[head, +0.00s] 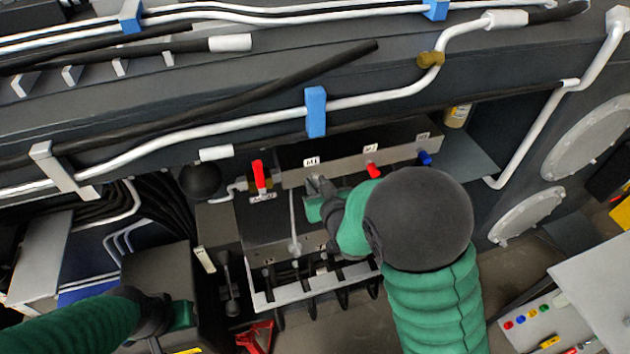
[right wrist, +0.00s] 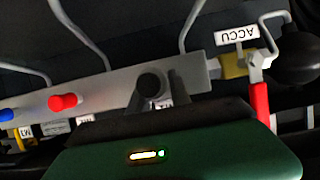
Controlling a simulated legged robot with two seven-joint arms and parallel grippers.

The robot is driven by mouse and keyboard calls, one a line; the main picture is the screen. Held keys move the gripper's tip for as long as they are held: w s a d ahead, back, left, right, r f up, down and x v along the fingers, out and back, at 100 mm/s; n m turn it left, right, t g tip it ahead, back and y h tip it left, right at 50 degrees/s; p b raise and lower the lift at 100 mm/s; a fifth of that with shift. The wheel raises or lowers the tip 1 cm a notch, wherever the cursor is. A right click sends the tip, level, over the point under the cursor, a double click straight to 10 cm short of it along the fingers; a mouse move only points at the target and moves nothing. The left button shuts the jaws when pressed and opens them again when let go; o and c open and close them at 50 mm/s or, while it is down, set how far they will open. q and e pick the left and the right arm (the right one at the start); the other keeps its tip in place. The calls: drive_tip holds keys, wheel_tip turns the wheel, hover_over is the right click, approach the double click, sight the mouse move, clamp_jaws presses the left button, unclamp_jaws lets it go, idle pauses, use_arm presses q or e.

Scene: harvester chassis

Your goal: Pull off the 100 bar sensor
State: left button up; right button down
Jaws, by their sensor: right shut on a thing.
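A grey manifold bar (head: 345,160) carries small white labels, a red cap (head: 373,170) and a blue cap (head: 425,158). My right gripper (head: 318,188) is at the left part of the bar, below a white label. In the right wrist view its fingers are shut on a dark round-ended sensor (right wrist: 150,84), at the bar's face. I cannot tell whether the sensor is still seated. The fingers partly hide the label behind it. My left gripper (head: 178,316) is low at the left, away from the bar; its fingers are not clear.
A red lever (head: 259,176) stands left of the bar, close to my right gripper, near an ACCU label (right wrist: 236,36). A dark ball (head: 201,180) lies further left. White pipes (head: 370,98) cross above. A slotted metal rail (head: 315,290) lies below.

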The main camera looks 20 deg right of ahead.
drive_tip(key=shift+s+r, duration=0.15)
drive_tip(key=shift+s, duration=0.95)
drive_tip(key=shift+s+d, duration=0.1)
drive_tip(key=shift+s, duration=0.6)
use_arm(q)
drive_tip(key=shift+s+f, duration=0.15)
drive_tip(key=shift+f, duration=0.05)
drive_tip(key=shift+s, duration=0.1)
use_arm(e)
drive_tip(key=shift+s, duration=0.1)
